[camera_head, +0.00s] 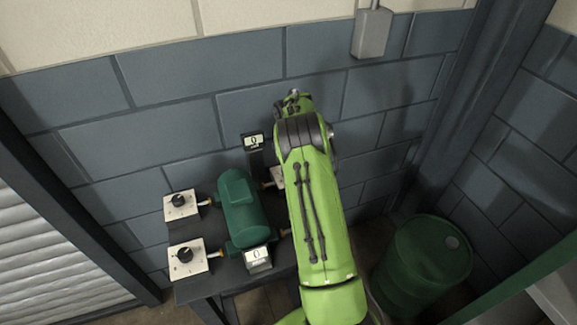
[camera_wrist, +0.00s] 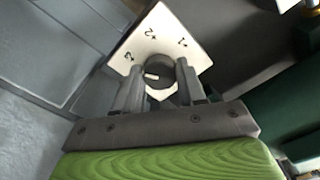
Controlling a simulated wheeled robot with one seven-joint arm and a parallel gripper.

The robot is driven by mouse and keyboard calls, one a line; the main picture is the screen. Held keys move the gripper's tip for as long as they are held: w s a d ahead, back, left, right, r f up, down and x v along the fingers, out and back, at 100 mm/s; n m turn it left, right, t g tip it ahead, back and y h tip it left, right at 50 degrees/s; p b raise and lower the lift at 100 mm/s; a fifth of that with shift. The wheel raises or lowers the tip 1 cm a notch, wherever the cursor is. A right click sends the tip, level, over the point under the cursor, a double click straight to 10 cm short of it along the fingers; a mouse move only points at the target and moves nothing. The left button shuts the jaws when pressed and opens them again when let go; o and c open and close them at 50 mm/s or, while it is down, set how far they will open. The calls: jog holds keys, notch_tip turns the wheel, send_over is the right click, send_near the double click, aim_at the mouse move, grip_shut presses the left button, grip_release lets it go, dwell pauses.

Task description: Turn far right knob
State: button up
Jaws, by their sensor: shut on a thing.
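The black knob (camera_wrist: 161,64) sits on a white plate (camera_wrist: 160,28) marked +1, +2 and +3, seen in the wrist view. My gripper (camera_wrist: 160,74) has one finger on each side of the knob and is shut on it. A short white pointer mark shows on the knob's face, facing the lower left of that picture. In the head view my green arm covers the gripper and the knob. Only a sliver of a white plate (camera_head: 277,174) shows left of the arm, on the far right side of the green tank.
The green tank (camera_head: 241,203) lies on a dark table between two zero-reading displays (camera_head: 254,141) (camera_head: 257,256). Two more knob plates stand on its left, far (camera_head: 181,205) and near (camera_head: 188,256). A green barrel (camera_head: 425,262) stands at right; a block wall is behind.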

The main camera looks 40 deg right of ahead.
jog(key=shift+w+n, duration=0.1)
jog(key=shift+n, duration=0.2)
jog(key=o, duration=1.1)
jog(key=shift+r, duration=0.1)
notch_tip(320, 180, up, 16)
jog(key=p, duration=0.3)
jog(key=shift+f, duration=0.2)
